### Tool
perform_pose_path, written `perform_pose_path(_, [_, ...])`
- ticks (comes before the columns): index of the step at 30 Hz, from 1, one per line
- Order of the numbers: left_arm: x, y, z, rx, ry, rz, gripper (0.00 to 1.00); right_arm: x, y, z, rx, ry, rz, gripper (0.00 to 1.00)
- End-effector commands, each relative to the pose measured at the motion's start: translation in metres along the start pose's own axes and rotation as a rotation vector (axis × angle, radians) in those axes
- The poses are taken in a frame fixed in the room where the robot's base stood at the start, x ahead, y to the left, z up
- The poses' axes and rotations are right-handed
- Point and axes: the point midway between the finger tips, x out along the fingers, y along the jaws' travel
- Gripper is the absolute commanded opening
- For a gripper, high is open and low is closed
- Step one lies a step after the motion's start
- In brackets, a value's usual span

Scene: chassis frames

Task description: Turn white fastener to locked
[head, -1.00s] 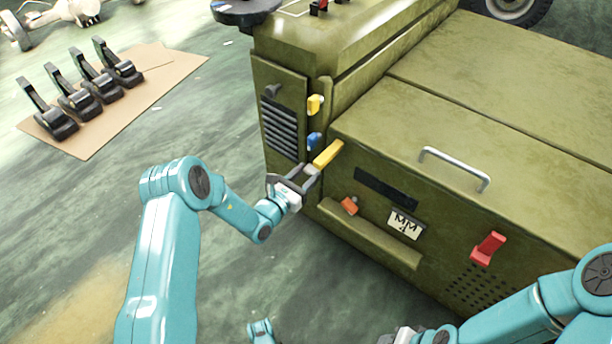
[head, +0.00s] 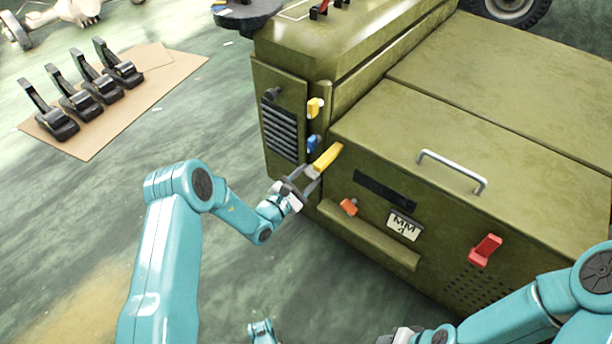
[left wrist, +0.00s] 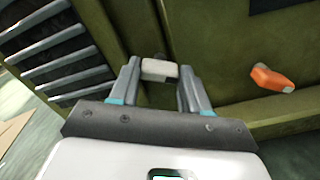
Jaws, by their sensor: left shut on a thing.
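In the head view my left gripper (head: 313,174) is at the left corner of the olive chassis, just below the yellow fastener (head: 327,157), and largely hides the white one. My right gripper (head: 402,335) is cut off by the bottom edge, its fingers not visible.
Blue (head: 313,142), orange (head: 348,206) and red (head: 486,250) fasteners sit on the chassis (head: 400,120), near my left gripper and further right. A metal handle (head: 452,170) is on the lid. Black pedals (head: 85,95) lie on cardboard (head: 180,75).

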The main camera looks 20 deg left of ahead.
Motion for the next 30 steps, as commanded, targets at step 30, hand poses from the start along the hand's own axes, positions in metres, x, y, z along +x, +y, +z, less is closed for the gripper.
perform_pose_path(30, [-0.001,-0.002,-0.002,0.910,0.003,-0.002,0.16,-0.018,-0.010,0.005,-0.014,-0.013,-0.002,0.43])
